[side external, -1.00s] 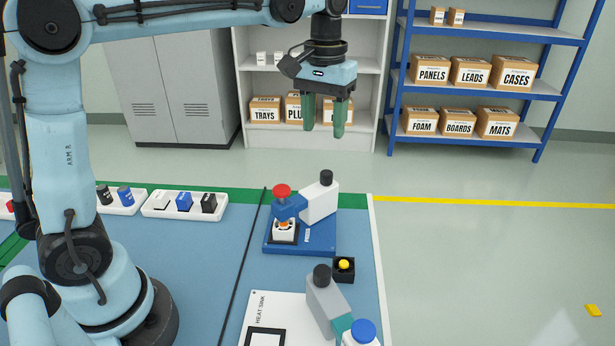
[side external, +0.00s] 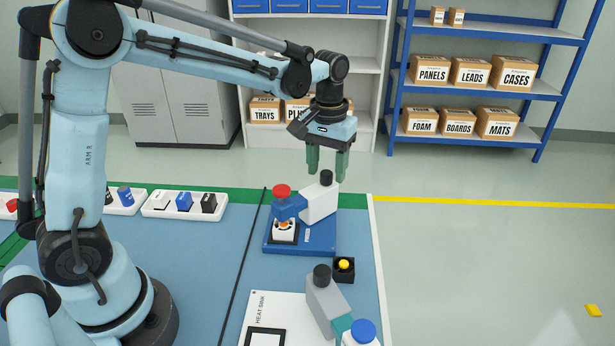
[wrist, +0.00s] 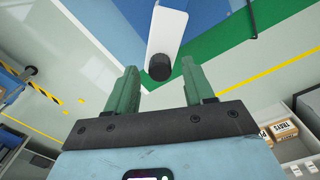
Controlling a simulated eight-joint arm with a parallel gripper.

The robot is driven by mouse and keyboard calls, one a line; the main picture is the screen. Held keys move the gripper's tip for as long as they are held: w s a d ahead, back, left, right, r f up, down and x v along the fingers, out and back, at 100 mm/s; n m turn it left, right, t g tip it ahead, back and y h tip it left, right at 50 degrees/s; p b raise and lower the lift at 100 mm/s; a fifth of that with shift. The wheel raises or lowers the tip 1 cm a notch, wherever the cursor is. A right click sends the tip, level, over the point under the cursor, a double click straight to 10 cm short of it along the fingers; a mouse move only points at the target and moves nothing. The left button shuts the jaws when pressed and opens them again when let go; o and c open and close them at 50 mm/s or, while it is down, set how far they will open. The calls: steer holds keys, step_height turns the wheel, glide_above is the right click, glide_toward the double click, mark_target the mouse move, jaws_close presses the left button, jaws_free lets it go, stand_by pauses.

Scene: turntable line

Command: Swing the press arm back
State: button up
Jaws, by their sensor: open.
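The press arm (side external: 320,203) is a white block with a black knob (side external: 326,178) on top, on a blue press base (side external: 318,238). In the wrist view the white arm (wrist: 168,32) and black knob (wrist: 160,67) show beyond and between the fingers of my open gripper (wrist: 163,75).
White trays (side external: 160,211) with small parts lie at the left. A blue-capped bottle (side external: 362,332) is at the front. Shelves stand behind.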

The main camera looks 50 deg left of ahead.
steer(key=shift+f, duration=0.45)
jaws_close()
